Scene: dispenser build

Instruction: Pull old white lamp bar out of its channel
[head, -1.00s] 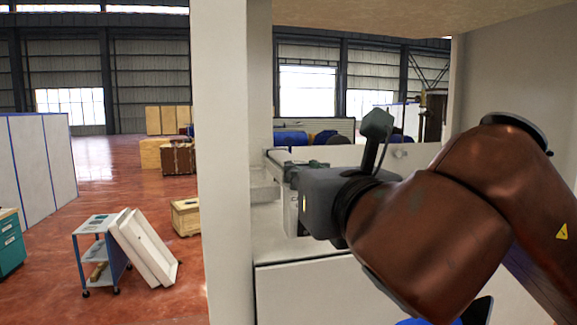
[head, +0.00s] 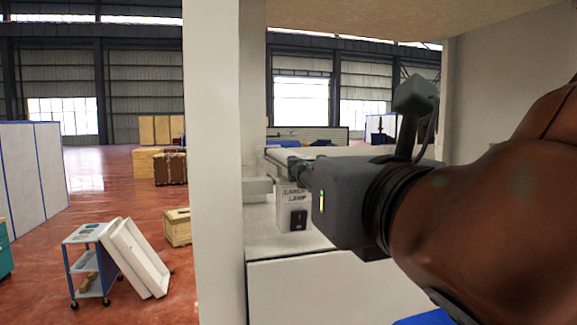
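My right gripper (head: 300,170) reaches in from the right inside the white dispenser frame. Its dark fingers point away from me and are mostly hidden behind the gripper's body, so I cannot see whether they are open or what they hold. A pale bar-like edge (head: 276,155) runs beside the fingertips; I cannot tell whether it is the lamp bar or part of the frame. The lamp's channel is not clearly visible. A switch box (head: 292,208) labelled with "LAMP" and bearing a black switch sits just below the fingers. My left gripper is not in view.
A white upright post (head: 215,180) stands left of the gripper, and a canopy (head: 350,14) is overhead. A white counter panel (head: 310,290) lies below. On the floor at left are a blue-framed cart (head: 88,262) and a leaning white panel (head: 140,258).

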